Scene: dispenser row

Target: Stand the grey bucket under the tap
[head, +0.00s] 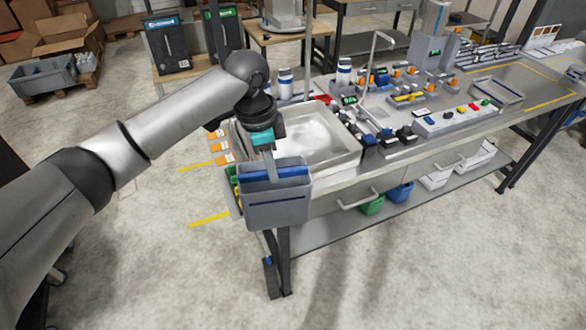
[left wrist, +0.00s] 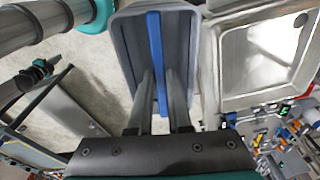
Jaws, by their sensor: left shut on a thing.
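The grey bucket (head: 275,209) hangs from my left gripper (head: 272,172), in front of the near left corner of the sink, off the bench top. In the left wrist view the bucket (left wrist: 126,50) is seen from above, looks empty and has a blue bar (left wrist: 153,35) across its mouth. The fingers of my left gripper (left wrist: 160,78) lie on both sides of this bar and are shut on it. The tap (head: 373,65) is a tall thin grey pipe with a bent top, behind the sink's right side. My right gripper is not in view.
The metal sink (head: 338,160) is an empty shallow basin just right of the bucket; it also shows in the left wrist view (left wrist: 225,75). Dark valves and fittings (head: 398,137) crowd its right side. Orange-labelled items (head: 222,147) stand at its left. Open floor lies in front.

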